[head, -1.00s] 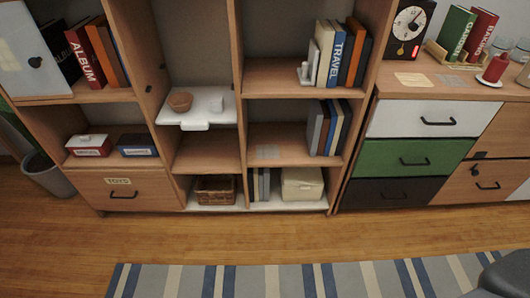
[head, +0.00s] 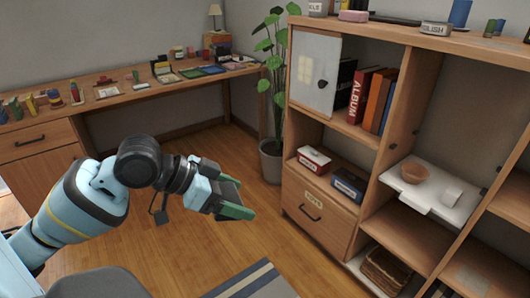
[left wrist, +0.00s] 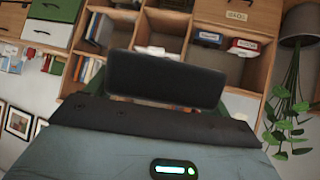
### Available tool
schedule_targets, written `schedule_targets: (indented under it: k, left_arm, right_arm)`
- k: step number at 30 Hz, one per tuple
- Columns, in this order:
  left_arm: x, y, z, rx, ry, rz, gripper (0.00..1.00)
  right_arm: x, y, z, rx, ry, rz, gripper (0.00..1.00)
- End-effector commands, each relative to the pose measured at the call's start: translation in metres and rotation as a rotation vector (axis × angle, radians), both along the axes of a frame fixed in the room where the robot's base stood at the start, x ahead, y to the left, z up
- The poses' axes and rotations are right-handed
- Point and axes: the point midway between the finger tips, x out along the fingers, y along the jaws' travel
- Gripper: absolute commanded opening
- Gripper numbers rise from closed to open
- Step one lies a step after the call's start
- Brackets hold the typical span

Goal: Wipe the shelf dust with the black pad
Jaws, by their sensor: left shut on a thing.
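My left gripper (head: 232,204) is in the middle of the head view, over open floor in front of the shelf unit (head: 372,172). It is shut on the black pad (left wrist: 165,80), a dark flat block that fills the middle of the left wrist view. The pad is in the air, apart from any shelf. A pale patch that looks like the dust (head: 468,277) lies on a lower shelf at the right edge of the head view, partly cut off. My right gripper is not in view.
A pull-out white shelf (head: 432,190) carries a brown bowl (head: 415,172) and a white cup. A white door (head: 315,72) stands at the unit's upper left. A potted plant (head: 272,150) stands beside it. A desk (head: 130,95) lines the back left.

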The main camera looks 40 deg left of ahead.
Motion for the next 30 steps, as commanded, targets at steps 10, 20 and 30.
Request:
schedule_targets:
  k: [10, 20, 30]
  left_arm:
    - [-0.029, -0.079, 0.005, -0.008, -0.008, -0.224, 0.60]
    - [-0.043, -0.111, 0.014, -0.001, -0.001, -0.325, 0.60]
    - [-0.044, -0.112, 0.014, -0.001, 0.002, -0.330, 0.60]
  right_arm:
    - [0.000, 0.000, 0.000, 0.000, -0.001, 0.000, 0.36]
    - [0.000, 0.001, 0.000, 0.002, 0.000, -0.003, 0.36]
    - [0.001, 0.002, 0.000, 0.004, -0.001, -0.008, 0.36]
